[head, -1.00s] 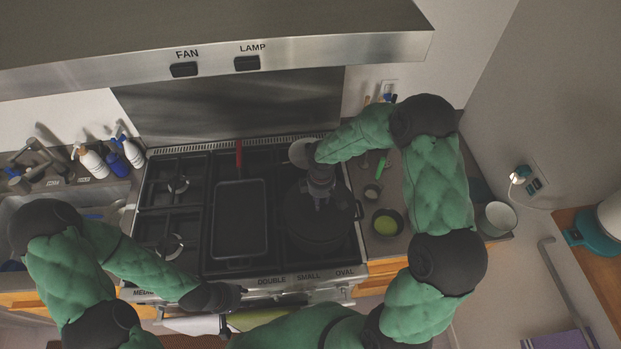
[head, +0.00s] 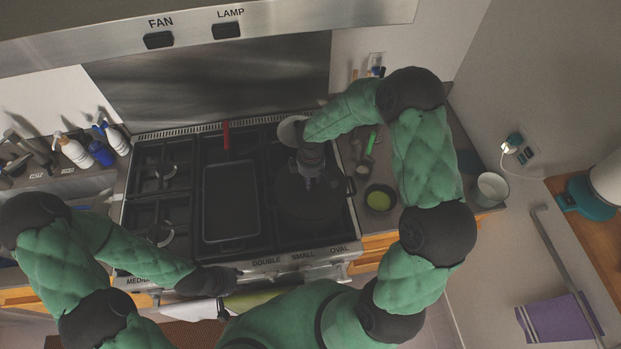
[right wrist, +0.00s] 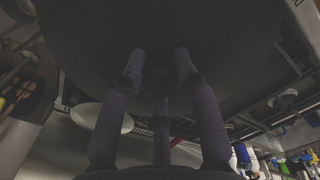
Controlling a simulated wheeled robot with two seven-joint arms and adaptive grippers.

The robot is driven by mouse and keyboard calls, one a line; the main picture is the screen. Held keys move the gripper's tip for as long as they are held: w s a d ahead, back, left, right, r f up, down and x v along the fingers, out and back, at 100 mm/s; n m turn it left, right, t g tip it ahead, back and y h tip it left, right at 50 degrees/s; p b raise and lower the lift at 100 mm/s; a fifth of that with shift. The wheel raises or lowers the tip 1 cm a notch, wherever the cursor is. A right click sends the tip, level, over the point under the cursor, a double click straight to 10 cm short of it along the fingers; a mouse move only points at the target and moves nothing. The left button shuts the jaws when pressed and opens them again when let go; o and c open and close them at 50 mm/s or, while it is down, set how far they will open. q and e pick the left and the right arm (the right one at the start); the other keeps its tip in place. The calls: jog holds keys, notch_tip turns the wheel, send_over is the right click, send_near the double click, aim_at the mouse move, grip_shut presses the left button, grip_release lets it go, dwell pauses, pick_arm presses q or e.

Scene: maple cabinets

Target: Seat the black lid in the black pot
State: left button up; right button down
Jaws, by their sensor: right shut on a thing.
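The black lid (head: 318,207) is a dark disc over the black pot on the right part of the stove. In the right wrist view the lid (right wrist: 225,50) fills the upper part. My right gripper (head: 308,180) is above it, shut on the lid's knob (right wrist: 160,82). The pot is mostly hidden under the lid and the gripper; a side handle (head: 350,188) shows at its right. I cannot tell whether the lid touches the pot's rim. My left gripper (head: 232,280) is at the stove's front edge, away from the pot; its fingers are too dark to read.
A pale round thing (head: 290,130) is behind the pot. A bowl with green content (head: 379,199) and a white pot (head: 491,189) stand on the right counter. The range hood (head: 210,40) overhangs the back.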

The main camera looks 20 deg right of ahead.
notch_tip(320, 180, down, 2)
jog(key=shift+f+b, duration=0.1)
jog(key=shift+b, duration=0.65)
jog(key=shift+f+b, duration=0.25)
jog(key=shift+b, duration=0.2)
jog(key=shift+r, duration=0.1)
jog(key=c, duration=0.8)
grip_release()
jog(key=shift+c, duration=0.2)
notch_tip(320, 180, up, 12)
jog(key=shift+f, duration=0.1)
